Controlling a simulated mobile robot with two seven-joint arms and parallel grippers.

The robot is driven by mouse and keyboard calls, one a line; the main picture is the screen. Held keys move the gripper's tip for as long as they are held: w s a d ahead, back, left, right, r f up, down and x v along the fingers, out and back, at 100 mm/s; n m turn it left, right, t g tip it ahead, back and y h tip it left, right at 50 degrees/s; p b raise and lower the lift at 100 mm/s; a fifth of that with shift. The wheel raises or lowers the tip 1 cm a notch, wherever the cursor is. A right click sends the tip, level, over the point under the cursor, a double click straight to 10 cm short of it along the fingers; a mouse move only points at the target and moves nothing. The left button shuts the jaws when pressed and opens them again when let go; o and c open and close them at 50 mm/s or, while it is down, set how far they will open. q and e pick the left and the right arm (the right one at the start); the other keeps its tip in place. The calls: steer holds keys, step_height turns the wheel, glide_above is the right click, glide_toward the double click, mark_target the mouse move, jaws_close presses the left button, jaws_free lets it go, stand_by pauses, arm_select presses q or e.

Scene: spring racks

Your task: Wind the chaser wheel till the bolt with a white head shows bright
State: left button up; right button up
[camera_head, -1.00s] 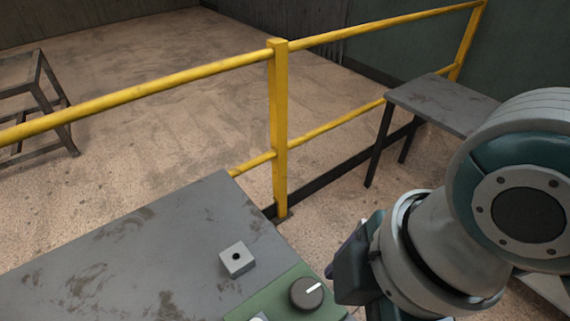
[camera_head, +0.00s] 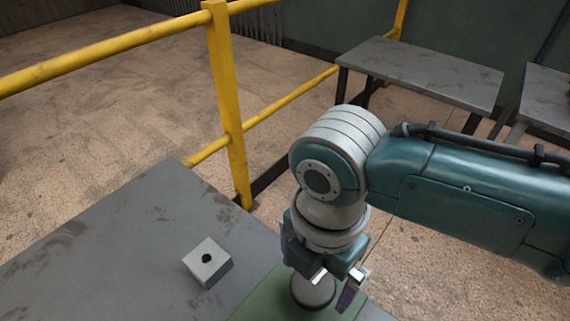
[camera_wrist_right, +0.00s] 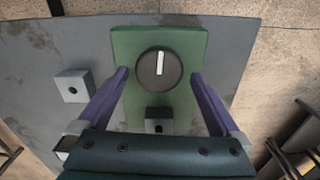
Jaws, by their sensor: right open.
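A round dark knob with a white pointer line, apparently the chaser wheel (camera_wrist_right: 160,69), sits on a green plate (camera_wrist_right: 188,45). In the head view the knob (camera_head: 313,293) is partly hidden below my right gripper (camera_head: 335,284). My right gripper (camera_wrist_right: 159,76) is open, with its purple fingers on either side of the knob in the wrist view; I cannot tell whether they touch it. The pointer points almost straight up in the wrist view. I cannot make out a white-headed bolt. My left gripper is not in view.
A pale block with a dark hole (camera_head: 207,262) stands on the grey bench (camera_head: 120,255), left of the plate. A dark block (camera_wrist_right: 159,118) sits below the knob in the wrist view. A yellow railing (camera_head: 228,110) and another table (camera_head: 420,72) stand beyond.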

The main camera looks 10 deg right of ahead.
steer(key=shift+f, duration=0.8)
steer(key=c, duration=1.2)
steer(key=shift+r+m, duration=0.1)
steer(key=shift+m, duration=0.2)
